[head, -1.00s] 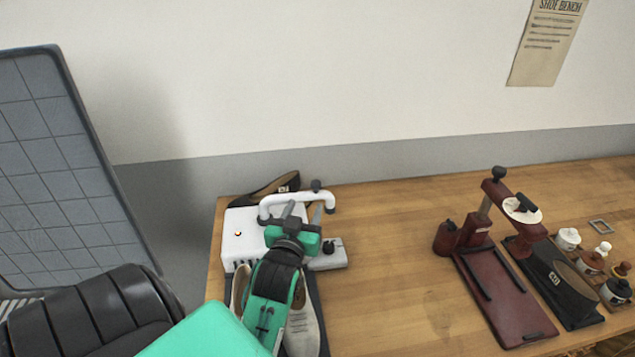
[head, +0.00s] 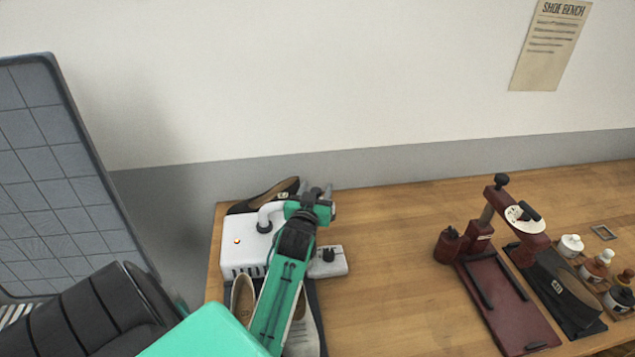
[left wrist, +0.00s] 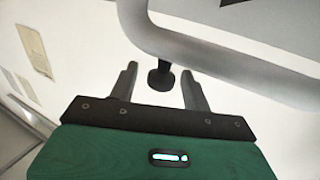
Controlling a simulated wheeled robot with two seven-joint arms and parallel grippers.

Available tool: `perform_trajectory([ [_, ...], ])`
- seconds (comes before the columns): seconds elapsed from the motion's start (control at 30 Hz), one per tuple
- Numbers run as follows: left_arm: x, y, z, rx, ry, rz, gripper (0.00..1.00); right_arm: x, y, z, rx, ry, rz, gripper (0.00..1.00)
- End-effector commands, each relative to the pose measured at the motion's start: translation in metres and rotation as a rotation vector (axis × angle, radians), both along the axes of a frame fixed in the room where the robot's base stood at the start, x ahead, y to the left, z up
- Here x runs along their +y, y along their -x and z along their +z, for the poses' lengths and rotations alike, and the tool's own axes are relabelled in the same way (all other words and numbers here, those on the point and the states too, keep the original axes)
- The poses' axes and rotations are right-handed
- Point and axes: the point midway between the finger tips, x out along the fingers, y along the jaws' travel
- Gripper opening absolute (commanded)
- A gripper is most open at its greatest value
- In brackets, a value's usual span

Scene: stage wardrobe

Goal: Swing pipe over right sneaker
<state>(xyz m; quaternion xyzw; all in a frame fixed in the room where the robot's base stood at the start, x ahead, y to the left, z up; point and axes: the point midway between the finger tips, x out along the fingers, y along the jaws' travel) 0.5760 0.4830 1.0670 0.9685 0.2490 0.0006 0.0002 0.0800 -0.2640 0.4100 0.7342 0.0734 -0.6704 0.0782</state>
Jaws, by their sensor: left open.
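A white box (head: 241,257) with a small orange light stands at the back left of the bench. A white bent pipe (head: 268,213) rises from it and runs right, behind my left gripper. My left gripper (head: 321,189) is open at the pipe's far end. In the left wrist view the pipe (left wrist: 190,50) crosses the top, and a black knob (left wrist: 160,78) shows between the two open fingers (left wrist: 159,75); I cannot tell whether they touch it. The right sneaker (head: 303,335), cream, and the left sneaker (head: 242,297) are partly hidden under my left arm. My right gripper is out of view.
A brown shoe (head: 262,197) lies behind the box. A small grey control block (head: 329,262) sits to its right. The bench middle is clear.

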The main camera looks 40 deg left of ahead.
Motion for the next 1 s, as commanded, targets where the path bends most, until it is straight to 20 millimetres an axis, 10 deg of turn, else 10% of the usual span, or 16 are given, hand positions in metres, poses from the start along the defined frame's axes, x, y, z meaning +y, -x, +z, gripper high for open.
perform_trajectory([
  [0.5,0.009,-0.016,-0.001,0.001,0.000,0.000,0.49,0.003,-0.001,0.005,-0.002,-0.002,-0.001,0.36],
  [0.77,0.009,-0.016,-0.001,0.001,0.000,0.000,0.00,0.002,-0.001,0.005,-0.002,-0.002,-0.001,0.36],
  [1.0,0.008,-0.016,0.000,0.002,-0.001,-0.006,0.00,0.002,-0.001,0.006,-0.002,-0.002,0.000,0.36],
])
